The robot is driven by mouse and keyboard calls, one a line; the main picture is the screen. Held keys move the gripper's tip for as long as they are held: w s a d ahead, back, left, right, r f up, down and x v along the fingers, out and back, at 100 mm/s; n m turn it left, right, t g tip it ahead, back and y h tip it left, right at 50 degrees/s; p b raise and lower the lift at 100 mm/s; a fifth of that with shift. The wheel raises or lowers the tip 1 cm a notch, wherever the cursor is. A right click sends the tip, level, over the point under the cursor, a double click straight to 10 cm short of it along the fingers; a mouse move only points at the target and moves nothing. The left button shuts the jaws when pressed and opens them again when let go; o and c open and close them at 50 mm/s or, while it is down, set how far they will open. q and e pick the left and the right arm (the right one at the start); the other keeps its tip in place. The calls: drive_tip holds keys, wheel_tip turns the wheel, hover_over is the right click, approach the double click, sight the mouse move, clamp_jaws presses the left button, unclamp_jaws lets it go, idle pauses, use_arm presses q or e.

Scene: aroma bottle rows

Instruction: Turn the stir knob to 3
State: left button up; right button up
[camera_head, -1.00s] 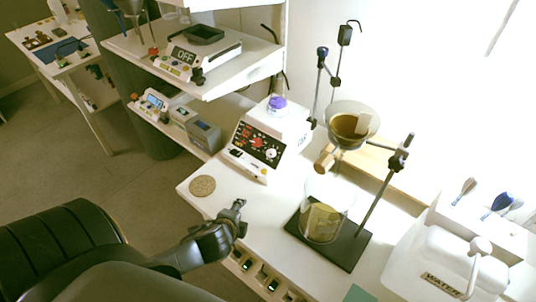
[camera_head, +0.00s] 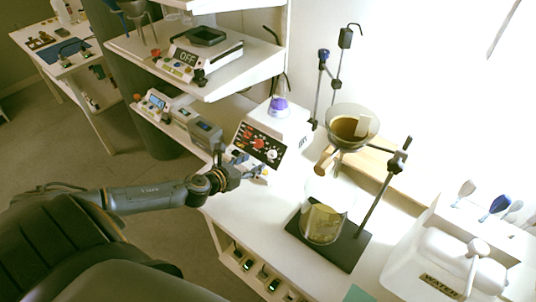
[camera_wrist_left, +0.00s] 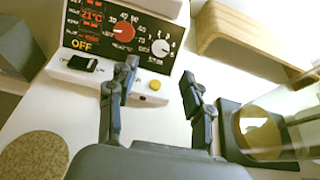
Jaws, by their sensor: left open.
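The stirring hotplate (camera_head: 289,122) stands on the bench, its dark front panel facing me. In the left wrist view its panel has a red knob (camera_wrist_left: 124,32) and, to the right, a pale knob (camera_wrist_left: 160,47) ringed by small white numbers; the exact setting is too small to read. The display reads 21°C and OFF. A yellow button (camera_wrist_left: 155,85) sits on the lower ledge. My left gripper (camera_head: 246,162) is open and empty in front of the hotplate; in the wrist view its fingers (camera_wrist_left: 158,72) reach over the ledge below the pale knob, apart from both knobs. My right gripper is not in view.
A flask with purple liquid (camera_head: 279,104) stands on the hotplate. A filter funnel (camera_head: 350,124) on a stand hangs over a beaker (camera_head: 324,222) to the right. A cork mat (camera_wrist_left: 34,157) lies at lower left in the wrist view. A shelf (camera_head: 225,78) overhangs at left.

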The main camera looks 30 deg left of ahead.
sight(271, 154)
use_arm(q)
drive_tip(key=x, duration=0.9)
drive_tip(key=shift+w, duration=0.15)
clamp_jaws()
